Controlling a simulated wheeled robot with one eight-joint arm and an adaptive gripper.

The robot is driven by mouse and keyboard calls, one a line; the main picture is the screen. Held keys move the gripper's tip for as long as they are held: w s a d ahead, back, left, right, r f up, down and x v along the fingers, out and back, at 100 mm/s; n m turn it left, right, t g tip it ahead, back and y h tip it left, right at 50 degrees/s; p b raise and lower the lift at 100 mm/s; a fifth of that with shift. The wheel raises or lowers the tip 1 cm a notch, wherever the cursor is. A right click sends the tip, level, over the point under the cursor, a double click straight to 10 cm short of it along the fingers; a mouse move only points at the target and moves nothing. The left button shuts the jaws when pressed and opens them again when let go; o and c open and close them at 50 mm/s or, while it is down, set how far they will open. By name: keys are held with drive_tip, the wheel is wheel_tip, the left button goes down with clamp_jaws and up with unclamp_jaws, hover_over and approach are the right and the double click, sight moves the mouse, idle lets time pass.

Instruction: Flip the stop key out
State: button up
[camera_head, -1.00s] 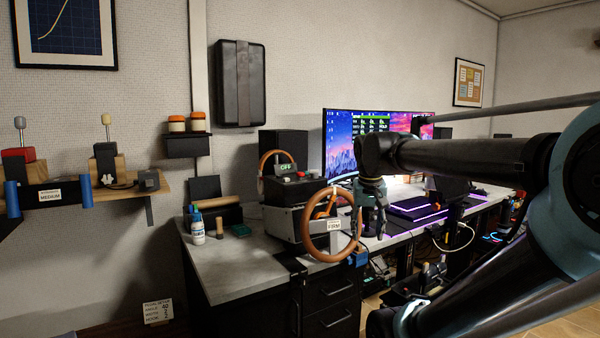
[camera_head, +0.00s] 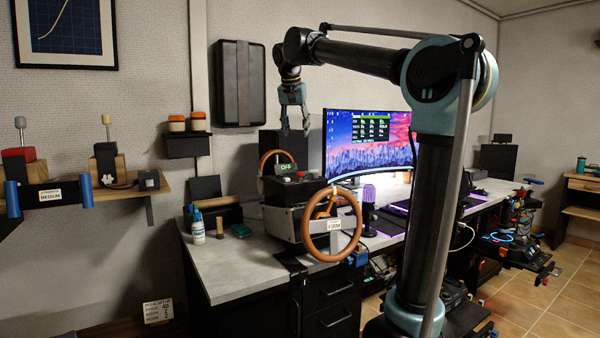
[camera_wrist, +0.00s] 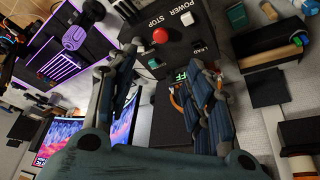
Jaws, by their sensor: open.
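The control box (camera_head: 292,187) stands on the desk behind the steering wheel, with a small OFF display (camera_head: 286,168) and a red button (camera_head: 300,174) on top. In the wrist view its dark panel (camera_wrist: 180,42) carries the words POWER, STOP and LEAD.
The brown steering wheel (camera_head: 332,250) stands in front of the box at the desk edge. The curved monitor (camera_head: 368,140) is right of it. The air above the box is free.

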sight(300, 173)
drive_tip(key=x, duration=1.7)
drive_tip(key=shift+w+f, duration=0.1)
drive_tip(key=shift+f, duration=0.05)
